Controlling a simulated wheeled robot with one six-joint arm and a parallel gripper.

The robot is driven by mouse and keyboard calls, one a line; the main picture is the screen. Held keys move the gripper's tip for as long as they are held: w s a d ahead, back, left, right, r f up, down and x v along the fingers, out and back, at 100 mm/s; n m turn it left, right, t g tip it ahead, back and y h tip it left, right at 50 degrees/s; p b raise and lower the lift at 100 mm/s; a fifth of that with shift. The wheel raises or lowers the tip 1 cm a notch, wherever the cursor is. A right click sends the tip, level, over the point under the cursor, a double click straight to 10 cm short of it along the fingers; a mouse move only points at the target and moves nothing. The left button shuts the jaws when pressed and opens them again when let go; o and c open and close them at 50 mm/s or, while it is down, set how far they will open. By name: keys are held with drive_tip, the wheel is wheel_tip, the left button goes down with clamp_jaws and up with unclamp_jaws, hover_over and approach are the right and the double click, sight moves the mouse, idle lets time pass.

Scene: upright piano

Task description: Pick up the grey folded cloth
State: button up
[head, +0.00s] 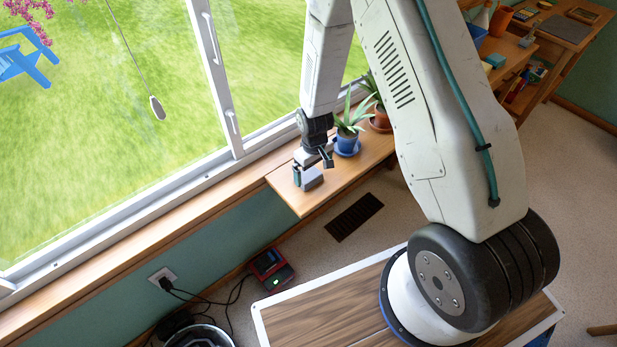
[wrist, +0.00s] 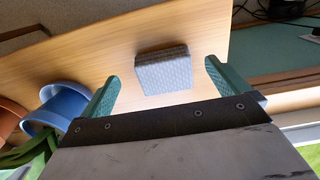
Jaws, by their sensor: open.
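The grey folded cloth (wrist: 163,69) lies on a wooden shelf (wrist: 75,50) and shows in the wrist view just beyond and between the fingertips. In the head view the cloth (head: 311,179) is near the shelf's front end, beside my gripper. My gripper (wrist: 160,85) is open, with its two green fingers apart and nothing between them. In the head view my gripper (head: 311,170) is low over the shelf by the window. I cannot tell the exact gap between the fingers and the cloth.
A blue pot with a plant (head: 347,138) stands close behind my gripper; the blue pot (wrist: 66,105) is left of the fingers in the wrist view. A terracotta pot (head: 380,117) is farther back. The window frame (head: 215,80) runs alongside.

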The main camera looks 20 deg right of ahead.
sight(312, 178)
drive_tip(key=f, duration=0.4)
drive_tip(key=shift+a+f, duration=0.1)
drive_tip(key=shift+a, duration=0.1)
drive_tip(key=c, duration=1.1)
drive_tip(key=shift+r, duration=0.7)
wheel_tip(312, 178, up, 2)
drive_tip(key=shift+w+r, duration=0.1)
drive_tip(key=s+r, duration=0.1)
drive_tip(key=s, duration=1.5)
drive_tip(key=shift+r, duration=0.25)
